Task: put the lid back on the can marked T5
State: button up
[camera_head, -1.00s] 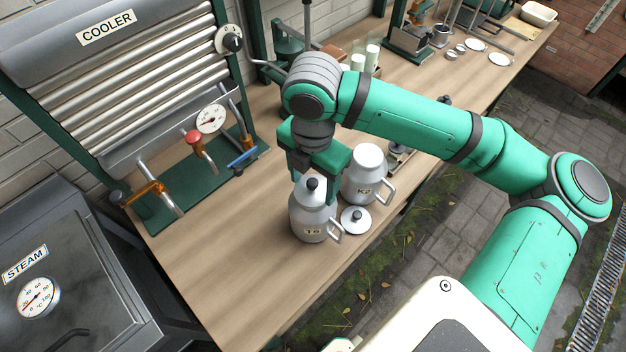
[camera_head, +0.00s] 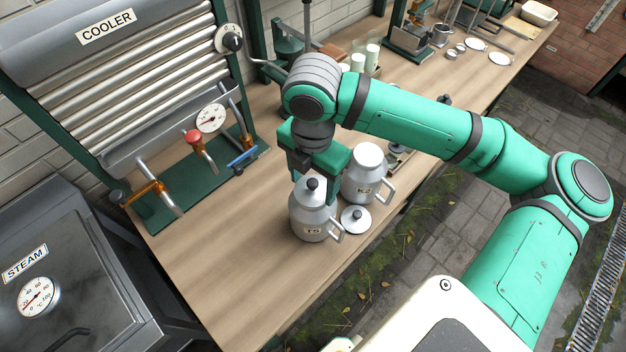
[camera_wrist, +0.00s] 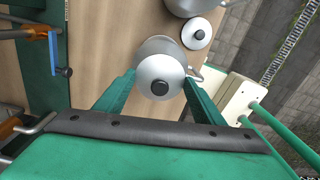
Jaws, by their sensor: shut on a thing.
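The can with a label that looks like T5 (camera_head: 313,225) stands upright on the bench, its handle to the right. A silver lid with a black knob (camera_head: 311,195) is over its mouth; I cannot tell whether it is fully seated. My gripper (camera_head: 312,177) is above the can, pointing down, shut on this lid. In the wrist view, the lid (camera_wrist: 155,70) lies between the two green fingers of my gripper (camera_wrist: 158,80), with part of the can's body (camera_wrist: 160,45) showing behind it.
The K2 can (camera_head: 362,185) stands close behind to the right, with no knobbed lid on it. Another black-knobbed lid (camera_head: 350,225) lies on the bench beside the T5 can. The cooler (camera_head: 130,85) stands at left. The bench front-left (camera_head: 220,270) is clear.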

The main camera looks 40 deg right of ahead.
dwell(0.3)
jog(key=o, duration=1.5)
jog(key=shift+r, duration=0.15)
jog(key=shift+r, duration=3.35)
grip_shut()
jog(key=shift+f, duration=2.05)
jog(key=shift+r, duration=0.1)
